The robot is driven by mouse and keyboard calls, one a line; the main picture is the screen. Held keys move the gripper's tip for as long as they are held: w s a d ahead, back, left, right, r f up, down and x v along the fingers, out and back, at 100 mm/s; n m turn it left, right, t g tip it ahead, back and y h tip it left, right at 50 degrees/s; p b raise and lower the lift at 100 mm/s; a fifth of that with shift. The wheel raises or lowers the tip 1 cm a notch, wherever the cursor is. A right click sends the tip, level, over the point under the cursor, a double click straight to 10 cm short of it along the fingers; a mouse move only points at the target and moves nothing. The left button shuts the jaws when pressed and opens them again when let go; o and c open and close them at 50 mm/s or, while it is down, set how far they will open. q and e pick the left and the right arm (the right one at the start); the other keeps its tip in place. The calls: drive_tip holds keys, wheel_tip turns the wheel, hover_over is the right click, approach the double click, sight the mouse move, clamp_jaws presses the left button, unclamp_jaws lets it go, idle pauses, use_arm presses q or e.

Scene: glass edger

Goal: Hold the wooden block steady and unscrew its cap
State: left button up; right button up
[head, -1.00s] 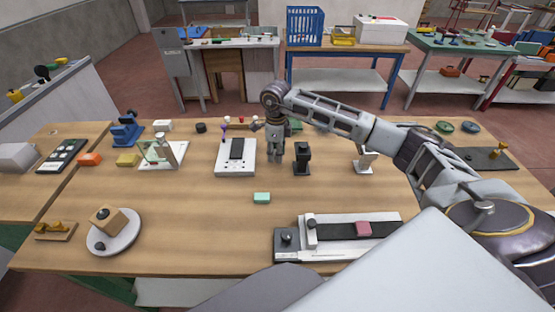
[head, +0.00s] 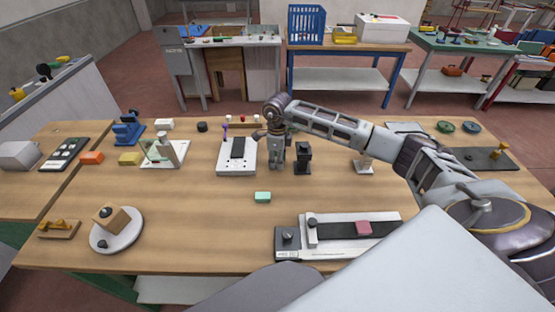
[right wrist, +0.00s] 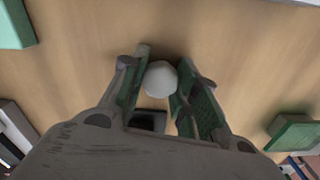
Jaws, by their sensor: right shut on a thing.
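The wooden block (head: 112,221) sits tilted-looking on a round white plate (head: 98,243) at the front left of the table in the head view. A dark cap (head: 104,211) shows on it. My right gripper (head: 277,168) points down far from the block, near the table's middle, between a white board and a black stand. In the right wrist view its fingers (right wrist: 160,92) are closed around a pale, faceted, roundish piece (right wrist: 160,78). What this piece belongs to is hidden in the head view. My left gripper is not in view.
The white board (head: 236,168) with a black pad and the black stand (head: 303,158) flank the right gripper closely. A mint block (head: 262,197) lies in front of it. A long white fixture (head: 287,240) is at the front right. Open tabletop lies between the plate and mint block.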

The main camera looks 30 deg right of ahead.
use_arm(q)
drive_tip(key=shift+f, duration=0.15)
use_arm(e)
drive_tip(key=shift+f, duration=0.1)
drive_tip(key=o, duration=1.1)
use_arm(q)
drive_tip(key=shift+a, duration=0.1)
use_arm(e)
drive_tip(key=shift+o, duration=0.2)
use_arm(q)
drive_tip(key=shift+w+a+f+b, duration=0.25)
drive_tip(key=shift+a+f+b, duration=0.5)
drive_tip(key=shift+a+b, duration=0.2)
use_arm(e)
wheel_tip(320, 180, up, 12)
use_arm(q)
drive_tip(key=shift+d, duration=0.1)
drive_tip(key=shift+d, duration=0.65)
